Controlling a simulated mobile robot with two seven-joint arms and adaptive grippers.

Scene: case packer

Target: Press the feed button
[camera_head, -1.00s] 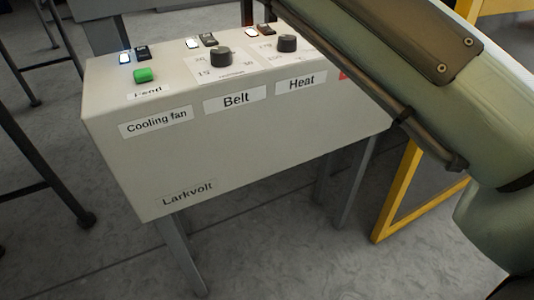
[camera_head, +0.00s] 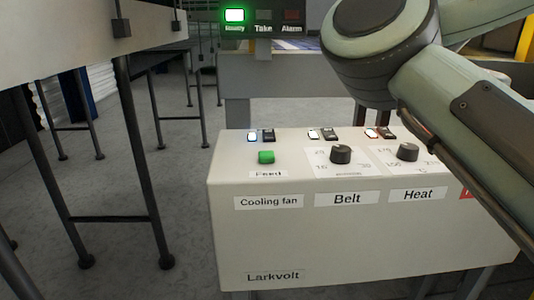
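Nothing touches the button in the head view. My arm with its green-grey links crosses the right side of the view, over the right end of the box. Neither gripper shows, so I cannot see whether they are open or shut.
Belt knob (camera_head: 341,154) and Heat knob (camera_head: 407,152) stand right of the button, with small switches (camera_head: 268,135) behind. A signal panel (camera_head: 263,17) glows green at left. A table (camera_head: 85,27) stands left; floor between is clear.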

